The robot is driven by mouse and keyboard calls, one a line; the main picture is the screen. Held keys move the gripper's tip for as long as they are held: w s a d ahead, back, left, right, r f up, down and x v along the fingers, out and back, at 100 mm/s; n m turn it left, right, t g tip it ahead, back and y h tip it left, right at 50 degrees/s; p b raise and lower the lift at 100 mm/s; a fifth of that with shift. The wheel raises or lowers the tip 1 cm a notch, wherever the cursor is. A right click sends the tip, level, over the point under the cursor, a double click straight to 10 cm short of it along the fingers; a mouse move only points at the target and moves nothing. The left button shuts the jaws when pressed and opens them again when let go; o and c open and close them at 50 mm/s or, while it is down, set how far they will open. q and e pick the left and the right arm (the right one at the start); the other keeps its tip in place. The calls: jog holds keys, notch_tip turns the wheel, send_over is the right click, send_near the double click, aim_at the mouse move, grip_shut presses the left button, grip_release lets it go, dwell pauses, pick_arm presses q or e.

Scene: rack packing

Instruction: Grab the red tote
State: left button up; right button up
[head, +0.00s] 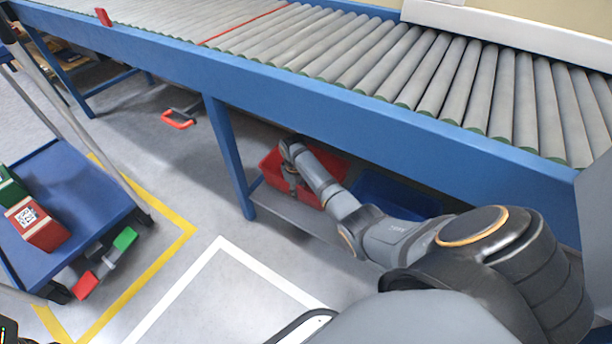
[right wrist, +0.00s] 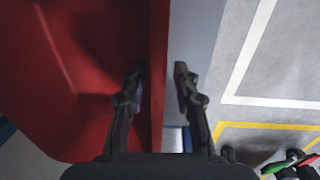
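The red tote (head: 271,173) sits on the low shelf under the conveyor, partly hidden by my right arm. In the right wrist view the tote (right wrist: 70,75) fills the left side, and its wall runs up the middle. My right gripper (head: 293,182) is at the tote's near side. In its wrist view the right gripper (right wrist: 158,67) is open, with one finger over the inside of the tote and the other outside the wall. Contact with the wall cannot be told.
A blue tote (head: 380,192) stands right of the red one on the shelf. The blue conveyor frame (head: 330,105) runs above, with a leg (head: 228,155) to the left. A blue cart (head: 85,190) with boxes stands at left.

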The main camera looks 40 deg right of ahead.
aim_at(298, 202)
jog(key=f+b, duration=0.2)
jog(key=f, duration=0.1)
jog(key=f+b, duration=0.1)
jog(key=f, duration=0.1)
jog(key=shift+w+a+b, duration=0.1)
jog(key=shift+w+b, duration=0.15)
jog(key=shift+b, duration=0.15)
jog(key=shift+f, duration=0.1)
jog(key=shift+r, duration=0.2)
grip_shut()
